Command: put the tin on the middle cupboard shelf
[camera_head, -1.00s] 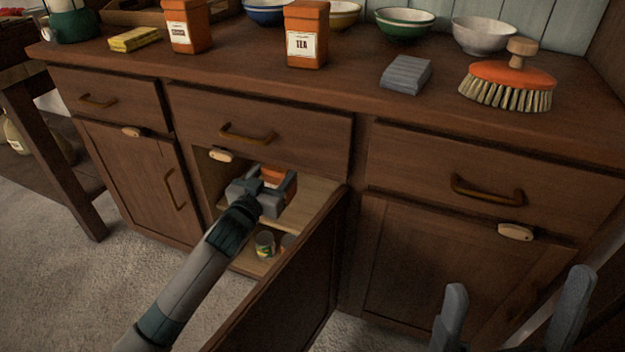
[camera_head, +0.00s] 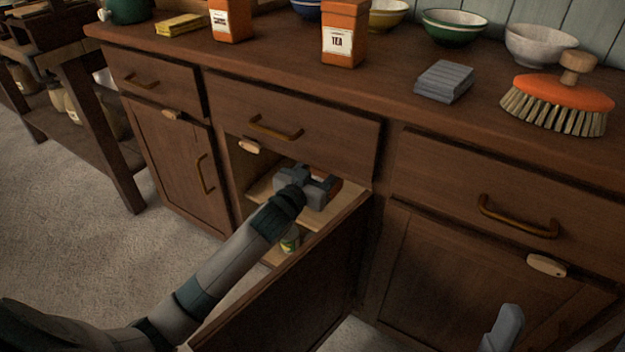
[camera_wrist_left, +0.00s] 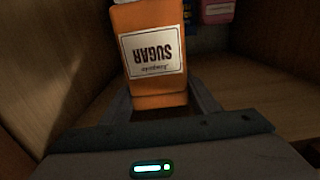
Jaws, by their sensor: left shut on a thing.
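The tin is an orange box-shaped SUGAR tin (camera_wrist_left: 155,55); its label reads upside down in the left wrist view. My left gripper (camera_head: 318,190) is inside the open middle cupboard, shut on the tin. In the head view only a sliver of orange shows beside the gripper, which hides the rest. A light wooden shelf (camera_head: 262,189) lies around and below the gripper; whether the tin touches it I cannot tell. My right gripper (camera_head: 503,328) shows only one finger at the bottom right, with no second finger close against it.
The open cupboard door (camera_head: 300,290) stands out just right of my left arm. A small can (camera_head: 290,241) is on the lower level. A pink item (camera_wrist_left: 217,10) is deeper inside. On the countertop are a TEA tin (camera_head: 343,35), a grey block (camera_head: 444,82) and a brush (camera_head: 560,100).

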